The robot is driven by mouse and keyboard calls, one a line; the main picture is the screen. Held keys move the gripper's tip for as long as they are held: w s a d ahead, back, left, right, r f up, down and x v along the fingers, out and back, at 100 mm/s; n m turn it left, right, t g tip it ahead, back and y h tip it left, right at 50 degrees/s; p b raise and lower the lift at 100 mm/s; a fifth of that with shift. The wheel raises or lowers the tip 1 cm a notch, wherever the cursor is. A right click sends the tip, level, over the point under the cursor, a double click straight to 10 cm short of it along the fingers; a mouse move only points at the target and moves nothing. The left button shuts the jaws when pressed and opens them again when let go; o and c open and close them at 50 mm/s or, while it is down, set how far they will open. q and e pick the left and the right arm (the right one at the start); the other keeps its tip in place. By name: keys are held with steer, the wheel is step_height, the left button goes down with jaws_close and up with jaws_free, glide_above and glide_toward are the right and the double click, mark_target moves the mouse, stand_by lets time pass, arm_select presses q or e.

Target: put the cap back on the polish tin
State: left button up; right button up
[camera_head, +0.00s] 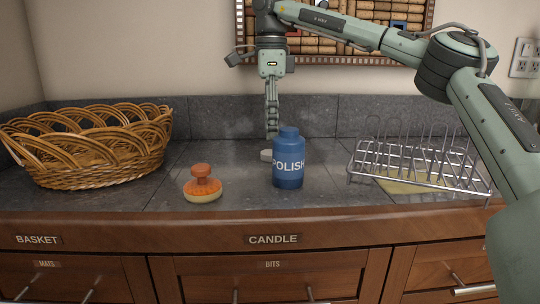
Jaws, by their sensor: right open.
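The blue polish tin (288,163), lettered POLISH, stands upright on the grey tiled counter, right of the picture's middle. Its narrower top is blue too. A small pale flat round piece (266,156), perhaps the cap, lies on the counter at the tin's left side, partly hidden by the tin. My right gripper (271,135) points straight down above this piece and behind the tin's left edge. It is open, seen edge-on, and nothing shows between its fingers. Whether the fingertips touch the piece I cannot tell. My left gripper is not in view.
An orange-handled scrubber (202,184) stands left of the tin. A wicker basket (95,160) is at the far left, and a wire rack (420,165) stands at the right over a yellow cloth (400,187). The counter between scrubber and tin is clear.

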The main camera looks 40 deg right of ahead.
mark_target(270, 155)
steer(key=shift+d+f, duration=0.2)
steer(key=shift+f, duration=2.4)
steer(key=c, duration=0.8)
